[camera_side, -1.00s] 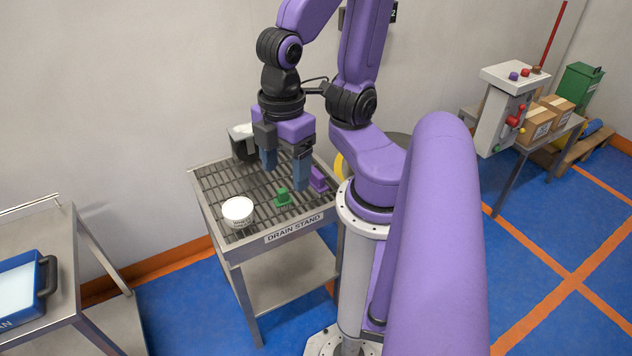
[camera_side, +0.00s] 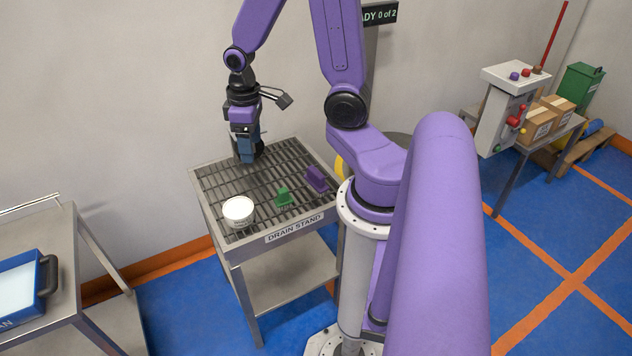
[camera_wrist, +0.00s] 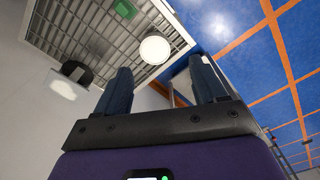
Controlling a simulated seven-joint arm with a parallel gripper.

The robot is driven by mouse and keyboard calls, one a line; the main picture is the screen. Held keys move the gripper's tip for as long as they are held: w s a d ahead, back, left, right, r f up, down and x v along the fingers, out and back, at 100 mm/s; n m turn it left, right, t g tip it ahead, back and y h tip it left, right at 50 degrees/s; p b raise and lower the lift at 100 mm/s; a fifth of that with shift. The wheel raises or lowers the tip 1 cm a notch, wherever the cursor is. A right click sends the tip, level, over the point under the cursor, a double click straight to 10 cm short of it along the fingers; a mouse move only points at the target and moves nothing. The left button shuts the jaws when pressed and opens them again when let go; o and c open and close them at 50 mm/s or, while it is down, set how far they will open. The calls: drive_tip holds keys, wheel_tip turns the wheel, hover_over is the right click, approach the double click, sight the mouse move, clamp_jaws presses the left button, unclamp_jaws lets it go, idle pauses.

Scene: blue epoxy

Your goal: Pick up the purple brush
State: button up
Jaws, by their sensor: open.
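The purple brush (camera_side: 316,179) lies on the right side of the drain stand's slatted top (camera_side: 220,182) in the side view. It is not visible in the wrist view. A green brush-like block (camera_side: 283,197) sits to its left, and also shows in the wrist view (camera_wrist: 125,9). My gripper (camera_side: 246,158) is over the back left part of the stand, well apart from the purple brush, fingers pointing down. In the wrist view my gripper's two fingers (camera_wrist: 160,84) stand wide apart with nothing between them.
A white round tub (camera_side: 238,211) stands at the stand's front left corner; it also shows in the wrist view (camera_wrist: 155,49). A dark item with a white top (camera_wrist: 70,80) is near the left finger in the wrist view. The stand's middle is clear.

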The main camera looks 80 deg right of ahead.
drive_tip(key=s+d+f+m, duration=0.2)
drive_tip(key=d+f+m, duration=0.25)
drive_tip(key=d, duration=0.65)
drive_tip(key=m, duration=0.6)
hover_over(316, 180)
drive_tip(key=d, duration=0.2)
wheel_tip(316, 180, down, 4)
drive_tip(key=shift+w+f, duration=0.15)
drive_tip(key=shift+f, duration=4.2)
drive_tip(key=shift+w+f, duration=0.15)
drive_tip(key=shift+f, duration=4.2)
drive_tip(key=c, duration=1.2)
